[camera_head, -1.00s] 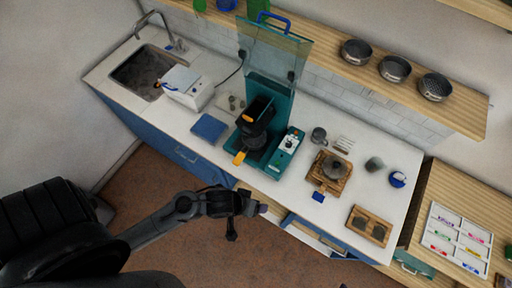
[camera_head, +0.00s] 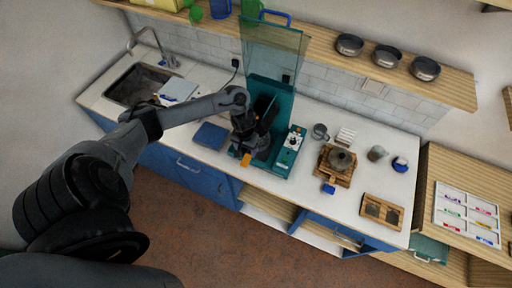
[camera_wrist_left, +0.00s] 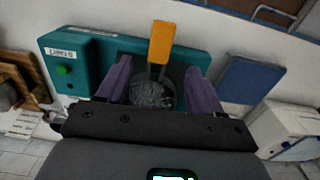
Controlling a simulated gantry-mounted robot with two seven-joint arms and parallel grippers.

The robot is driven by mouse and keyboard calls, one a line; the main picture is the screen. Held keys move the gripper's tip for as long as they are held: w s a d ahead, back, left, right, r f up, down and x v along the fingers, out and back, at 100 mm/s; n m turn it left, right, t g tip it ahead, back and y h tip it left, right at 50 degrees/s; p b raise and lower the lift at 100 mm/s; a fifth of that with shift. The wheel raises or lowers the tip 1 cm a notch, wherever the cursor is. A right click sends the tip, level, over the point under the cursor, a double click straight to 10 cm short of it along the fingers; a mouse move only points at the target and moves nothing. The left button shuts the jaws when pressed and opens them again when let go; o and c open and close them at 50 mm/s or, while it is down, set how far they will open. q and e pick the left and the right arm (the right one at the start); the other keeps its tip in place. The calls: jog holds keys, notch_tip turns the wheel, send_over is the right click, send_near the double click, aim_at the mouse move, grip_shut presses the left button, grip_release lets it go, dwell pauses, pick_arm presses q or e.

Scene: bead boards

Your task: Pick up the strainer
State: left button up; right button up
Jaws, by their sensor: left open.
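A round mesh basket (camera_wrist_left: 150,95) with an orange handle (camera_wrist_left: 160,42) sits in the teal machine and looks like the strainer. In the head view its orange handle (camera_head: 245,160) sticks out toward the counter's front edge. My left gripper (camera_wrist_left: 158,78) is open above it, with purple fingers on either side of the basket and handle. No grip on it shows. In the head view my left gripper (camera_head: 245,130) hides most of the basket. My right gripper is not in view.
The teal machine (camera_head: 285,158) has a raised clear lid (camera_head: 272,52) behind the gripper. A blue square pad (camera_head: 210,136) and a white box (camera_head: 178,90) lie to the left. A wooden stand (camera_head: 335,176) is to the right. Grey bowls (camera_head: 387,56) stand on the shelf.

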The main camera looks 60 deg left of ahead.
aim_at(246, 159)
pick_arm(q)
jog(key=shift+s+f+b, duration=0.1)
jog(key=shift+f+b, duration=0.3)
jog(key=shift+f, duration=4.2)
grip_shut()
